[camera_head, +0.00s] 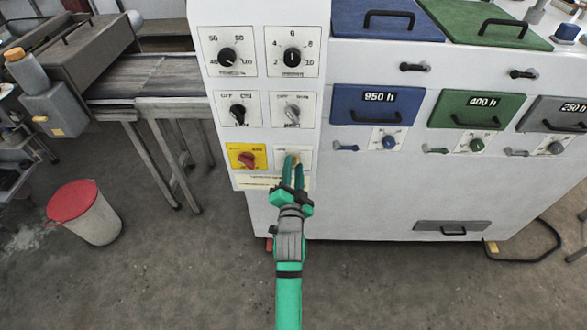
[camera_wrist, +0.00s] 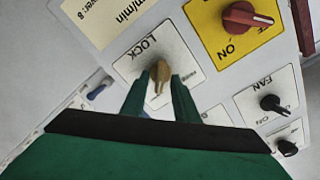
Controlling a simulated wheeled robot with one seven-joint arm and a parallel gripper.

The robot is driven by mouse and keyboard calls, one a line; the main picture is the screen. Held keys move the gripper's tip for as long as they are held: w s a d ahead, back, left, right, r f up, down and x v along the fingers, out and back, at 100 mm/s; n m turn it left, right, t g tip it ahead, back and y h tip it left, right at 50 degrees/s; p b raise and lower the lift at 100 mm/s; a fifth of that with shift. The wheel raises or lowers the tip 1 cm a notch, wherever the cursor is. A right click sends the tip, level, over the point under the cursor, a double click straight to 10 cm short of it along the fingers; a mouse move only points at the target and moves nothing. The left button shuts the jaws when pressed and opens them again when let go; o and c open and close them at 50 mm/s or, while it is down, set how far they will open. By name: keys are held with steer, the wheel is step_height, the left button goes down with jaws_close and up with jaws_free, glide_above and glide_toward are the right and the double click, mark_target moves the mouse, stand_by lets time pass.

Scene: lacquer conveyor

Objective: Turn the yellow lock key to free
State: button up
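The lock key is a small yellow-tan turn knob (camera_wrist: 160,75) on a white plate marked LOCK (camera_wrist: 140,60), low on the panel. In the head view, its plate (camera_head: 306,160) sits right of the yellow plate with the red switch. The gripper (camera_head: 294,168) reaches up to the panel from below in the head view. The fingers and hand hide part of the plate, so the other position's label cannot be read.
A red rotary switch (camera_head: 247,159) on a yellow plate is close on the left. Blue (camera_head: 375,105) and green (camera_head: 468,110) drawers stand to the right. A red-lidded bin (camera_head: 88,212) stands on the floor at left.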

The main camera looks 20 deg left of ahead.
jaws_close()
steer(key=shift+n, duration=0.4)
steer(key=n, duration=1.2)
steer(key=a+n, duration=0.1)
steer(key=n, duration=0.6)
steer(key=shift+s+f, duration=0.1)
steer(key=shift+s, duration=0.05)
stand_by(0.9)
steer(key=shift+o, duration=0.9)
jaws_free()
